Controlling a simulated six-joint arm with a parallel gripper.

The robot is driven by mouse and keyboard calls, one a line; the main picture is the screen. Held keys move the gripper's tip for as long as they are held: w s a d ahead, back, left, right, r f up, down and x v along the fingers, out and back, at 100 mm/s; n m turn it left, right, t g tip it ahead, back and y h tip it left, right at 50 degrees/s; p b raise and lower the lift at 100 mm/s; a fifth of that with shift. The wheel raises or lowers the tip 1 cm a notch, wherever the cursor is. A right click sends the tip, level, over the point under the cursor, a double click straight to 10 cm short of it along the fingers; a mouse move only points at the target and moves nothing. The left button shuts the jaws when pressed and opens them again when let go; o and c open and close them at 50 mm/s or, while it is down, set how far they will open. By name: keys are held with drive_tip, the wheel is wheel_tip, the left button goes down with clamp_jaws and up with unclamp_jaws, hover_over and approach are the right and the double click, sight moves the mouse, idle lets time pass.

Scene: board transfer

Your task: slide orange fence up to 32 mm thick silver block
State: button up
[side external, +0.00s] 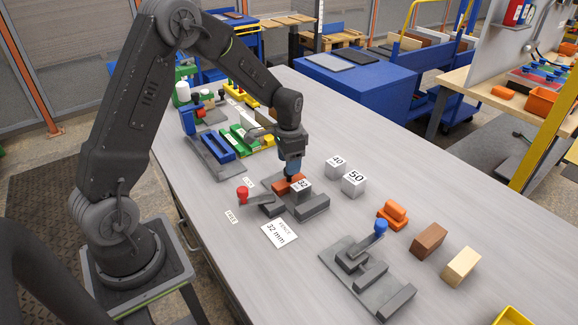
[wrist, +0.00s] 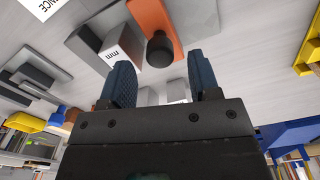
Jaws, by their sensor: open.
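The orange fence (side external: 281,187) lies on a grey fixture (side external: 313,206) in the middle of the table. It also shows in the wrist view (wrist: 150,15), with a black round knob (wrist: 160,49) on it. The silver block marked 32 (side external: 301,187) stands right beside the fence; in the wrist view its pale face (wrist: 121,47) is close to the fence's edge. I cannot tell whether they touch. My gripper (side external: 291,176) is open over the fence, pointing down. In the wrist view its blue fingers (wrist: 159,62) are on either side of the knob, apart from it.
Silver blocks marked 40 (side external: 337,167) and 50 (side external: 354,183) stand to the right. A red-knobbed clamp (side external: 243,194) is at the fixture's left. A card reading "fence 32 mm" (side external: 279,234) lies in front. Another grey fixture (side external: 368,278) stands at front right.

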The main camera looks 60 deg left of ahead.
drive_tip(key=shift+f, duration=1.05)
clamp_jaws()
